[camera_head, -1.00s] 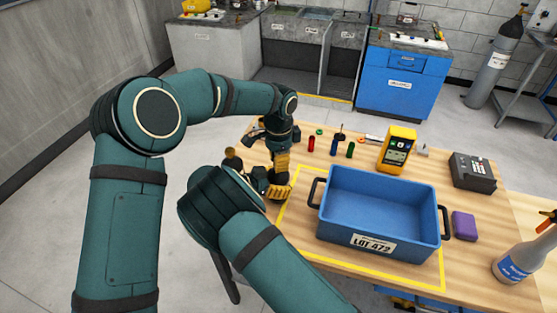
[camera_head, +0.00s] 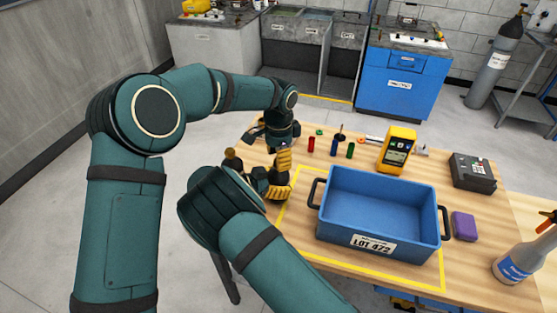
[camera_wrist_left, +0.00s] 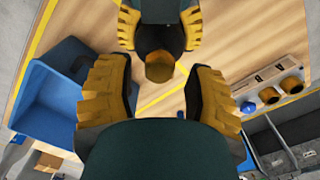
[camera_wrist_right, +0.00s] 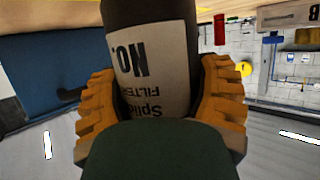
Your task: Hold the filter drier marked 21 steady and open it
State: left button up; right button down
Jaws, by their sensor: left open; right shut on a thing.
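The filter drier (camera_wrist_right: 155,65) is a dark cylinder with a pale label reading "NO." and "FILTER"; the number 21 is not in sight. My right gripper (camera_wrist_right: 160,105) is shut on it, with the ridged yellow fingers on both sides of the label. In the left wrist view the drier's copper-coloured end (camera_wrist_left: 159,68) points up between the right gripper's fingers. My left gripper (camera_wrist_left: 160,95) is open above that end, its fingers apart on either side and not touching it. In the head view my left gripper (camera_head: 283,160) is just above my right gripper (camera_head: 275,190), and the drier is mostly hidden.
A blue bin (camera_head: 375,235) labelled LOT 472 stands just right of the grippers. A holder with brass-coloured caps and a blue one (camera_wrist_left: 270,92) is on the other side. Small red, blue and green cylinders (camera_head: 311,144) and a yellow meter (camera_head: 397,146) stand behind.

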pick_arm(q)
notch_tip(320, 180, up, 2)
jog(key=shift+r, duration=0.25)
jog(key=shift+o, duration=0.4)
jog(key=shift+r, duration=0.25)
notch_tip(320, 180, up, 2)
jog(key=shift+r+m, duration=0.2)
jog(key=shift+m, duration=0.9)
jog(key=shift+r+m, duration=0.35)
jog(key=shift+m, duration=0.15)
jog(key=shift+f, duration=3.8)
grip_shut()
